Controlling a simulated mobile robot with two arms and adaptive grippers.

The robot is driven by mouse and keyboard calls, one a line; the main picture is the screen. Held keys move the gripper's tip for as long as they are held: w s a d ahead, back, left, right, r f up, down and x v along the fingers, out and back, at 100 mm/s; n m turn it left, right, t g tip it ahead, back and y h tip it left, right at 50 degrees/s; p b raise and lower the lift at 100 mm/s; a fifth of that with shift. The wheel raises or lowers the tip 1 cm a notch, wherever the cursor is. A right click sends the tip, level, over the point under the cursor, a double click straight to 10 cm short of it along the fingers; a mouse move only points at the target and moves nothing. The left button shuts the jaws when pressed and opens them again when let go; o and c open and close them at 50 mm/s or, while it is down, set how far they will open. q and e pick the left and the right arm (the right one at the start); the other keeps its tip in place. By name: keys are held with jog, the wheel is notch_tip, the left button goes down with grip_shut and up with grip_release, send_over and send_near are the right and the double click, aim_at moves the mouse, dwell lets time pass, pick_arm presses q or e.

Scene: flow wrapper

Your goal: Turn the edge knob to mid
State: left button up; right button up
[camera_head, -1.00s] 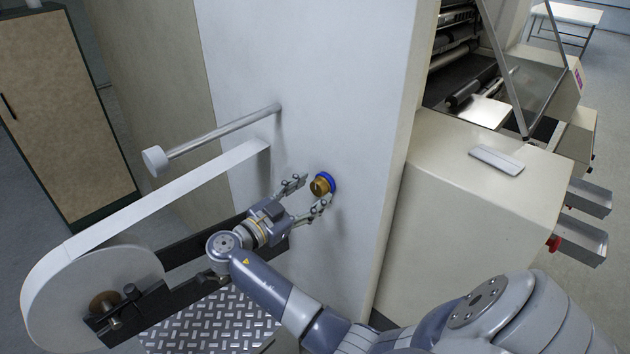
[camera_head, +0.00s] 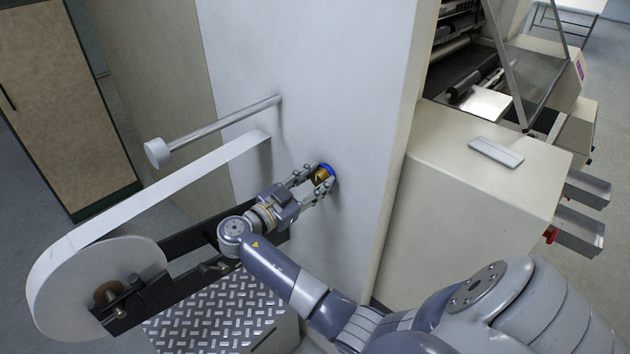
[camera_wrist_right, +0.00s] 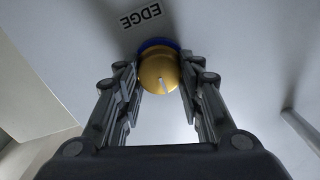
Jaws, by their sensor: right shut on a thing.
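The edge knob (camera_head: 320,176) is brass coloured with a blue ring behind it, on the pale side panel of the machine. In the right wrist view the right gripper's fingers (camera_wrist_right: 160,90) flank the knob. My left gripper is not in view.
A film roll (camera_head: 85,290) with a white web running up to the panel is at the left, below a rod with a round end (camera_head: 158,153). A treadplate step (camera_head: 215,318) lies below my arm. The machine's cream housing (camera_head: 480,200) stands to the right.

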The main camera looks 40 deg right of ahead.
jog(key=n+b, duration=0.2)
jog(key=n, duration=0.1)
jog(key=shift+f+b, duration=0.15)
jog(key=shift+b, duration=0.2)
jog(key=shift+w+n+b, duration=0.1)
jog(key=shift+n+b, duration=0.3)
jog(key=shift+n, duration=0.6)
jog(key=n, duration=0.2)
jog(key=shift+n+b, duration=0.35)
jog(key=shift+n, duration=0.05)
jog(key=n, duration=0.2)
jog(key=shift+w+n, duration=0.15)
jog(key=shift+n, duration=0.25)
jog(key=shift+r+n, duration=0.2)
jog(key=shift+n, duration=0.7)
jog(key=n+p, duration=0.1)
jog(key=n, duration=0.4)
jog(key=shift+w, duration=0.1)
jog(key=shift+f, duration=0.1)
